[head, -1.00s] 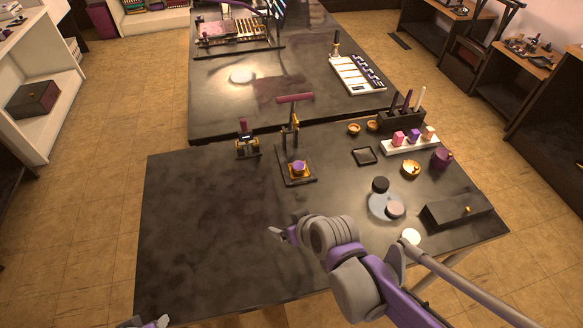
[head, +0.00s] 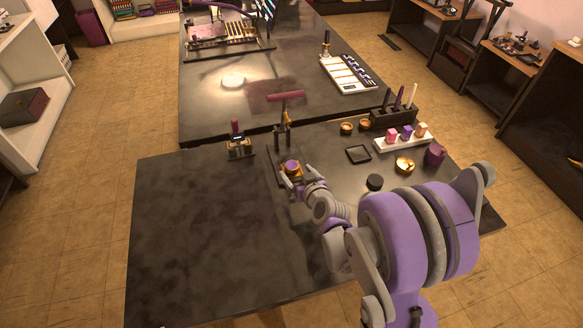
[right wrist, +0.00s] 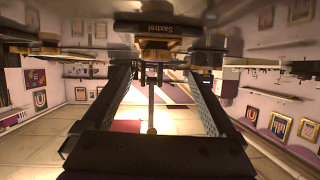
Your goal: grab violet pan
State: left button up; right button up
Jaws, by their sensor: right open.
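The small violet pan (head: 291,166) sits in the gold holder of a press (head: 283,130) with a dark base and a maroon crossbar handle, near the middle of the front table. My right gripper (head: 292,177) is open, with its fingertips close to the near side of the pan. I cannot tell whether they touch it. In the right wrist view the two fingers (right wrist: 150,100) stand apart, and a dark labelled block with gold parts shows at the top. Only a tiny sliver of what seems to be my left gripper shows at the bottom edge of the head view.
A smaller press (head: 240,147) stands to the left. To the right are a black tray (head: 358,154), a white rack (head: 402,140) with coloured blocks, a gold bowl (head: 404,166), a purple pot (head: 434,154) and a black puck (head: 374,182). The front table's left half is clear.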

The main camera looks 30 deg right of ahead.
aim_at(293, 167)
jog(key=shift+d+f+x, duration=0.15)
jog(key=shift+x, duration=1.2)
jog(key=shift+d+f+x, duration=0.15)
jog(key=shift+x, duration=1.25)
jog(key=shift+s, duration=0.25)
grip_shut()
